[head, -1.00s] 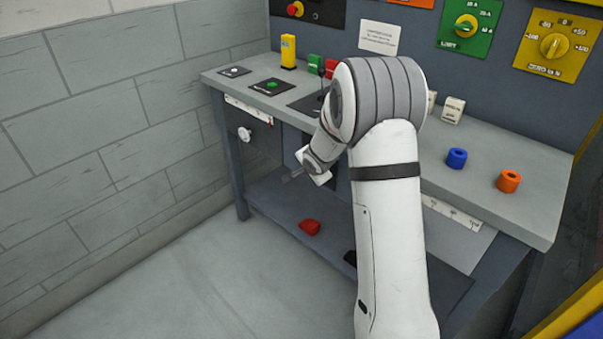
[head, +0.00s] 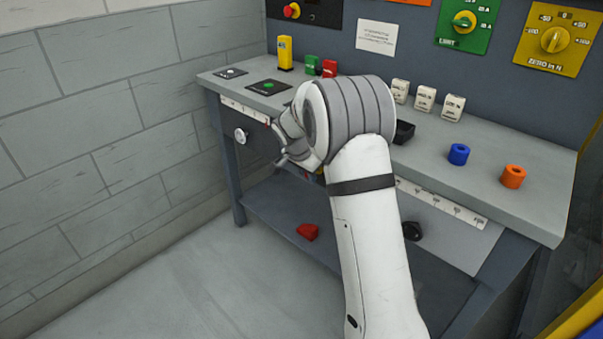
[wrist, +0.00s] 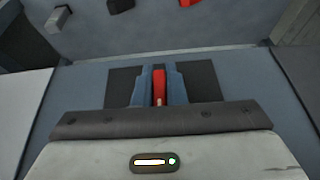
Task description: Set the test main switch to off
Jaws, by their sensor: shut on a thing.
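In the wrist view a red lever (wrist: 159,87), which looks like the main switch handle, stands between the two blue-grey fingers of my gripper (wrist: 158,72). The fingers are shut on it. A dark plate (wrist: 204,80) shows on both sides of the fingers. In the head view my gripper (head: 284,160) is at the front face of the bench, below the worktop. My arm hides most of the switch there, and its on or off marks cannot be read.
A white knob (head: 241,136) is on the front. A red piece (head: 307,231) lies on the lower shelf. A wall stands left.

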